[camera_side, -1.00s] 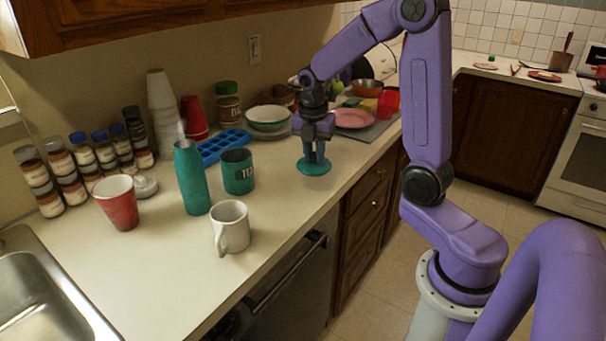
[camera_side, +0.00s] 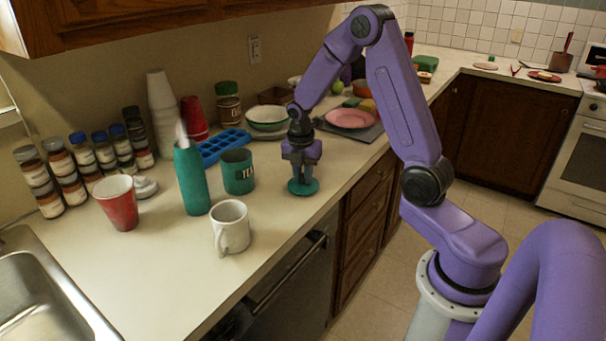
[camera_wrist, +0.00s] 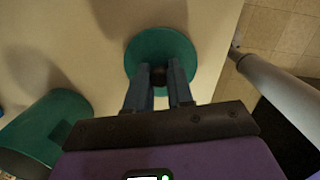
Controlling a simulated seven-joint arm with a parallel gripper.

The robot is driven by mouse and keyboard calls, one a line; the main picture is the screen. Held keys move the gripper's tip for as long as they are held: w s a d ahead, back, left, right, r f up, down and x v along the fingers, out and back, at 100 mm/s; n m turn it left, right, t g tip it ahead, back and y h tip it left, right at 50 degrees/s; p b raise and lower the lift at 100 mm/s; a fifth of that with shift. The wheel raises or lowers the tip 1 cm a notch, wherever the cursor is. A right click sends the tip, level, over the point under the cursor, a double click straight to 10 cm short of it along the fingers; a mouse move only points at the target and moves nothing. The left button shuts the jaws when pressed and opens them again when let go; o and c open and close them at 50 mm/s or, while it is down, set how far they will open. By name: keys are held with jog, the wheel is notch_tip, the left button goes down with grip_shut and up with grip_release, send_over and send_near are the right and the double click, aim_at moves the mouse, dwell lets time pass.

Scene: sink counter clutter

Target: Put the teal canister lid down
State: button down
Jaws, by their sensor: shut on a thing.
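The teal canister lid (camera_side: 303,187) is a flat disc low over the counter near its front edge; I cannot tell for sure whether it touches the counter. My gripper (camera_side: 302,176) points down above it, with its fingers shut on the lid's knob. In the wrist view the lid (camera_wrist: 161,50) lies flat beneath my gripper (camera_wrist: 159,78), and the dark knob sits between the fingertips. The teal canister (camera_side: 238,172) stands open and upright to the left of the lid. It also shows in the wrist view (camera_wrist: 40,135).
A white mug (camera_side: 231,229), a teal bottle (camera_side: 191,178) and a red cup (camera_side: 118,204) stand to the left. A blue tray (camera_side: 222,146) and a green-white bowl (camera_side: 267,117) lie behind. The counter's front edge is close on the right.

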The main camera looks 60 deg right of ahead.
aim_at(301, 186)
jog(key=shift+f, duration=0.15)
jog(key=c, duration=1)
grip_release()
notch_tip(301, 186, up, 11)
jog(key=a, duration=0.1)
jog(key=s+a+r+m, duration=0.2)
jog(key=s+a, duration=0.2)
jog(key=a, duration=0.4)
jog(key=s+a+f+m+y, duration=0.1)
jog(key=s+a+m, duration=0.2)
jog(key=s, duration=0.9)
jog(key=s+a+f+m, duration=0.1)
jog(key=s+a+m, duration=0.2)
jog(key=s+a, duration=0.4)
jog(key=s, duration=0.5)
jog(key=shift+s+y, duration=0.35)
jog(key=shift+y, duration=0.05)
